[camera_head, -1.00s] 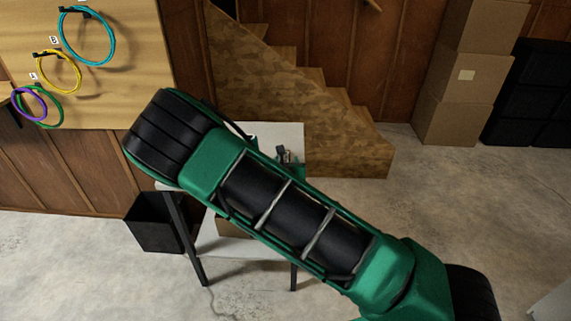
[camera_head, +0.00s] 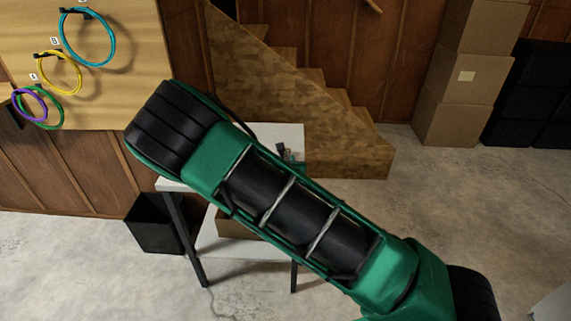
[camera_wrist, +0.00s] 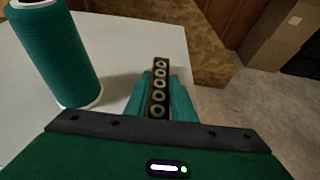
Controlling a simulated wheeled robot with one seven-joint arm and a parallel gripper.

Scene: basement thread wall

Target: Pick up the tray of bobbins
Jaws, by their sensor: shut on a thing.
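The tray of bobbins (camera_wrist: 160,90) is a narrow brown holder with a row of several pale rings, seen in the wrist view. My gripper (camera_wrist: 161,98) has its two teal fingers closed on either side of the tray. In the head view, my gripper (camera_head: 287,158) shows only in part behind my green arm, over the white table, and the tray cannot be made out clearly there. Whether the tray touches the tabletop is hard to tell.
A large teal thread spool (camera_wrist: 58,55) stands upright on the white table (camera_wrist: 112,55), left of my gripper. Wooden stairs (camera_head: 300,95) rise behind the table. A black bin (camera_head: 152,225) is at lower left. Cardboard boxes (camera_head: 455,105) stand at the back right. The floor at right is clear.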

